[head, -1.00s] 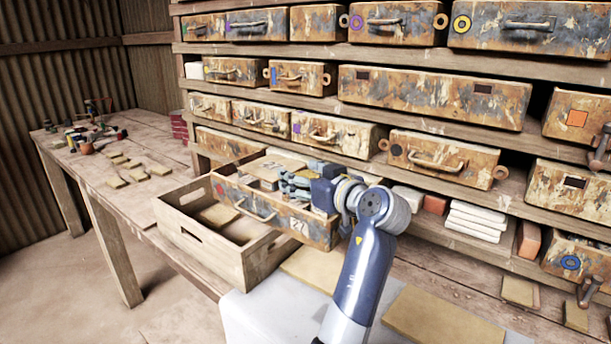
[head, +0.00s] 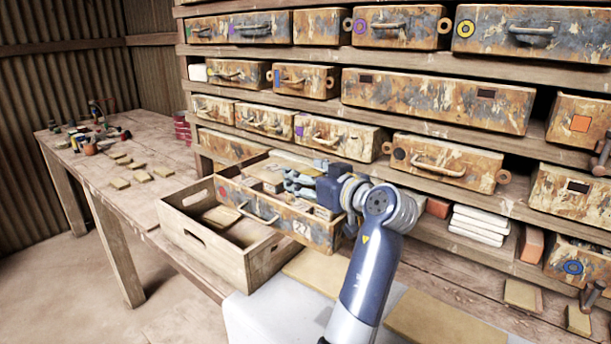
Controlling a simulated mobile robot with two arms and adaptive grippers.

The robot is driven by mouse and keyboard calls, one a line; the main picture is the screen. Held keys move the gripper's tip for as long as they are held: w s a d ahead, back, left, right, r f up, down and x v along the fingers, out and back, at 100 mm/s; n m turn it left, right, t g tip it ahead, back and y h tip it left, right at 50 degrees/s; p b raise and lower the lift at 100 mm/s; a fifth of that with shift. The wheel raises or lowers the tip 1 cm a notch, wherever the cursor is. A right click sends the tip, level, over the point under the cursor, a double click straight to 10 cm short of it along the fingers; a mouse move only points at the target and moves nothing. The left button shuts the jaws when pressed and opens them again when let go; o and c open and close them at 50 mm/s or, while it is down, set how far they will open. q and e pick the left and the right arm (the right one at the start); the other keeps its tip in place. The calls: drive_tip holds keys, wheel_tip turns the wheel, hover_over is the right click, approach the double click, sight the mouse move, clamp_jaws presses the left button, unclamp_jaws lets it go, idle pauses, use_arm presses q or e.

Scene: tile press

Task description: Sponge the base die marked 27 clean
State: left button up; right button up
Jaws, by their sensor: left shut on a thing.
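The base die marked 27 (head: 283,225) is a rusty, paint-flaked box with a front handle, a red mark at its left and the number low at its right. Its top is open, with grey and tan parts inside. It sits tilted in the picture beside and partly over a wooden crate. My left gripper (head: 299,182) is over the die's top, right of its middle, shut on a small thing. The fingers and parts of the die hide that thing, so I cannot tell what it is. My right gripper is out of view.
The open wooden crate (head: 185,233) stands at the bench edge, left of the die. Shelves of similar rusty dies fill the back and right. White slabs (head: 480,225) lie right of my arm. The bench at the left (head: 165,190) holds small tan tiles and clutter, with some bare room.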

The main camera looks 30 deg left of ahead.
use_arm(q)
drive_tip(key=shift+s+d+b, duration=0.15)
drive_tip(key=shift+d+b, duration=0.2)
drive_tip(key=shift+d, duration=1.7)
drive_tip(key=shift+f+b, duration=0.55)
drive_tip(key=shift+f, duration=0.1)
drive_tip(key=shift+w, duration=0.85)
drive_tip(key=shift+w, duration=0.1)
drive_tip(key=shift+w+d, duration=0.1)
drive_tip(key=shift+w, duration=0.6)
drive_tip(key=shift+w, duration=0.1)
drive_tip(key=shift+w, duration=0.85)
